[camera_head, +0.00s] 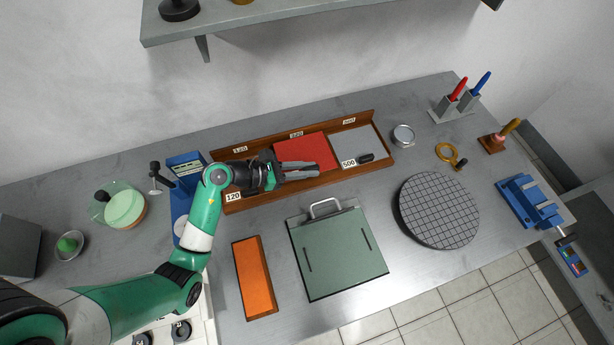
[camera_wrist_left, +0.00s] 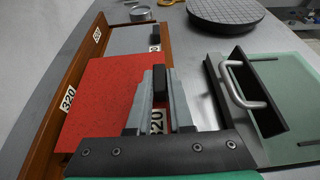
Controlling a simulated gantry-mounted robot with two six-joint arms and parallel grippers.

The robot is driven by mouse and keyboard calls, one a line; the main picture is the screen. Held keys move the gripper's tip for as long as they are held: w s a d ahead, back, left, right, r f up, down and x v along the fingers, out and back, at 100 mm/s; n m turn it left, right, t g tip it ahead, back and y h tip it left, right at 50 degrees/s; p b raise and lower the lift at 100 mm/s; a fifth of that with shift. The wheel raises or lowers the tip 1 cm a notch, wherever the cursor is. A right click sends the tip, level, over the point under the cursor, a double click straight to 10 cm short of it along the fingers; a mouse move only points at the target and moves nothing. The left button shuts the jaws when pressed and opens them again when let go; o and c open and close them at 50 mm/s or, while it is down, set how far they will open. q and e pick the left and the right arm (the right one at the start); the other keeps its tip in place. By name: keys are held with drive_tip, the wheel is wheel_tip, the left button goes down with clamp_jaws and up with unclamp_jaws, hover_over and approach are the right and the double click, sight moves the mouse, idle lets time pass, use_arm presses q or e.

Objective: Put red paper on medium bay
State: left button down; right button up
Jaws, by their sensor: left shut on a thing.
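The red paper (camera_head: 305,148) lies in the middle bay of the wooden rack (camera_head: 222,165), the bay labelled 320. In the left wrist view the red paper (camera_wrist_left: 105,100) lies flat to the left of my fingers. My left gripper (camera_head: 315,172) is over the front edge of that bay. In the left wrist view its fingers (camera_wrist_left: 158,95) are shut on a small black block (camera_wrist_left: 160,80), just beyond the front 320 label (camera_wrist_left: 157,120). The fingers hide part of the paper's front edge. My right gripper is not in view.
The 500 bay holds a grey sheet (camera_head: 350,145) and another black block (camera_head: 366,158). In front are a green board (camera_head: 340,255) with a handle, an orange block (camera_head: 254,278) and a round gridded plate (camera_head: 438,210). A blue device (camera_head: 186,165) stands left of the rack.

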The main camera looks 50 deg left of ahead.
sight(307, 179)
use_arm(q)
drive_tip(key=shift+w+a+f, duration=0.15)
drive_tip(key=shift+f, duration=0.15)
wheel_tip(307, 179, down, 3)
drive_tip(key=shift+f+b, duration=0.15)
drive_tip(key=shift+b, duration=0.9)
drive_tip(key=shift+w, duration=0.1)
drive_tip(key=c, duration=0.8)
unclamp_jaws()
